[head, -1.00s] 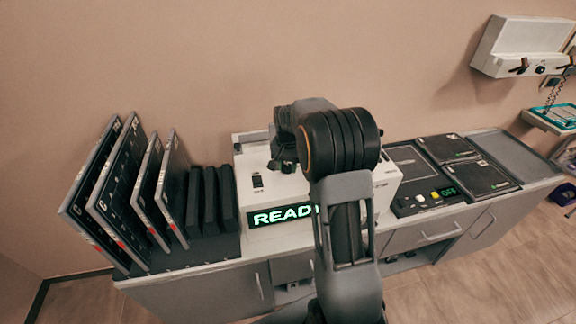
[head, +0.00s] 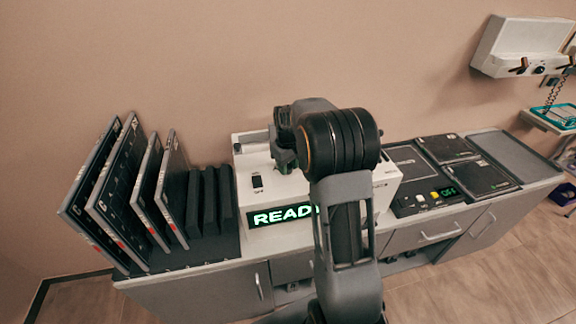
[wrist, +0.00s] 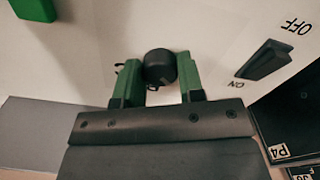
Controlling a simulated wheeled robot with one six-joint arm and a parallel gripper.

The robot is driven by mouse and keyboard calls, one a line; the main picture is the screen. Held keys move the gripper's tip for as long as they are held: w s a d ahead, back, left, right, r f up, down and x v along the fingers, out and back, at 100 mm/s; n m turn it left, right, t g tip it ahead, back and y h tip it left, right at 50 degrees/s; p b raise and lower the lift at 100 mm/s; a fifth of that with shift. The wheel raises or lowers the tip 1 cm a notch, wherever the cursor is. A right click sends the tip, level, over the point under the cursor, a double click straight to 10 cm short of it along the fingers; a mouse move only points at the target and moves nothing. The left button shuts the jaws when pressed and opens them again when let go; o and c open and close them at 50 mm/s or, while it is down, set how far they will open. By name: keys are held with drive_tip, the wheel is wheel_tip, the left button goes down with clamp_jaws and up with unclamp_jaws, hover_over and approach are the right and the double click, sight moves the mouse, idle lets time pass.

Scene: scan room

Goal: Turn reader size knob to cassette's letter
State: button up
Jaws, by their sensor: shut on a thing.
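The reader (head: 256,167) is a white box on the counter, with a lit green "READY" display (head: 283,215) partly hidden by my arm. In the wrist view, my gripper (wrist: 161,84) is shut on a round black knob (wrist: 160,66) on the reader's white face. Green finger pads stand on both sides of the knob. The knob's markings and pointer are hidden or too small to read. In the head view, the knob and fingertips are hidden behind my arm. Several dark cassettes (head: 117,190) stand upright in a rack at the left; their letters are too small to read surely.
A black ON/OFF rocker switch (wrist: 264,61) sits beside the knob on the reader. A dark panel with a lit "OFF" display (head: 448,191) and flat dark plates (head: 480,177) lies to the right on the counter. A white wall box (head: 520,45) hangs at the upper right.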

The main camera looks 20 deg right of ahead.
drive_tip(key=shift+n, duration=0.9)
drive_tip(key=o, duration=0.9)
drive_tip(key=shift+r, duration=0.1)
wheel_tip(320, 180, up, 14)
drive_tip(key=shift+f, duration=0.15)
idle(0.4)
